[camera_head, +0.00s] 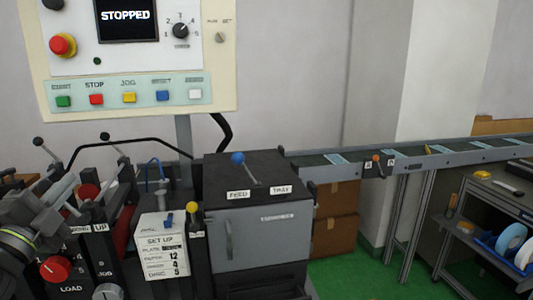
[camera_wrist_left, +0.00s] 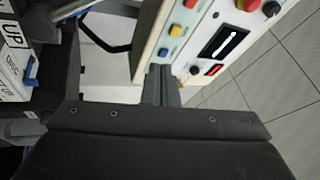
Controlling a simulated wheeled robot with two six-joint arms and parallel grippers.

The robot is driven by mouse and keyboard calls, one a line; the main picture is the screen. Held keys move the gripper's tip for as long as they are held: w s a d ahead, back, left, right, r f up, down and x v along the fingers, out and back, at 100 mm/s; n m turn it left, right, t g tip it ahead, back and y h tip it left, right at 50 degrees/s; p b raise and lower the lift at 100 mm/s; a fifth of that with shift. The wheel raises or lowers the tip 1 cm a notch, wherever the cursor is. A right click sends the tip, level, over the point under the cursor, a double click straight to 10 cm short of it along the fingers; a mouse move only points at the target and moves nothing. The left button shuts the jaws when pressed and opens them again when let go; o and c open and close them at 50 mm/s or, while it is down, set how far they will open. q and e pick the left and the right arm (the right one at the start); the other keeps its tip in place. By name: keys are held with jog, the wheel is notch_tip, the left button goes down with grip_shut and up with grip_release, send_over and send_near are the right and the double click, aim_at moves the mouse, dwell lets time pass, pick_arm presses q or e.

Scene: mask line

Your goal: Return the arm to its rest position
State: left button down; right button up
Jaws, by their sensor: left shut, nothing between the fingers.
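My left gripper (camera_head: 42,207) is at the left edge of the camera_head view, a dark grey shape in front of the machine's levers and hard to tell apart from them. In the left wrist view its body fills the bottom, with the narrow grey fingers (camera_wrist_left: 162,86) together and nothing held. The tilted control panel (camera_wrist_left: 212,45) shows beyond them. My right gripper is not in view.
The control panel (camera_head: 215,75) reads STOPPED. Below it are a red LOAD knob (camera_head: 55,268), a SET UP card (camera_head: 163,256) and a dark box (camera_head: 262,238) with a blue-knobbed lever. A conveyor (camera_head: 455,150) runs right, above a shelf cart (camera_head: 492,205).

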pick_arm(q)
jog(key=s+a+f+n+g+y, duration=0.15)
jog(key=f+n, duration=0.25)
jog(key=f, duration=0.4)
jog(key=s+f+n+g+y, duration=0.3)
jog(key=f+n, duration=0.1)
jog(key=f, duration=0.5)
jog(key=s+a+f+n+g+y, duration=0.1)
jog(key=s+f+n+g+y, duration=0.15)
jog(key=f, duration=0.55)
jog(key=s+d+f+n+g+h, duration=0.2)
jog(key=s+d+f+n+g, duration=0.3)
jog(key=s+f, duration=0.5)
jog(key=s+d+f+n+g+h, duration=0.15)
jog(key=s+d+f+g, duration=0.4)
jog(key=s+f, duration=0.55)
notch_tip(320, 180, down, 23)
jog(key=s+a+g, duration=0.2)
jog(key=s+d+f, duration=0.1)
jog(key=s+f, duration=1.3)
jog(key=f, duration=0.1)
jog(key=shift+s+f+n+g, duration=0.2)
jog(key=shift+n+g, duration=0.2)
jog(key=shift+g, duration=0.05)
jog(key=shift+d, duration=0.1)
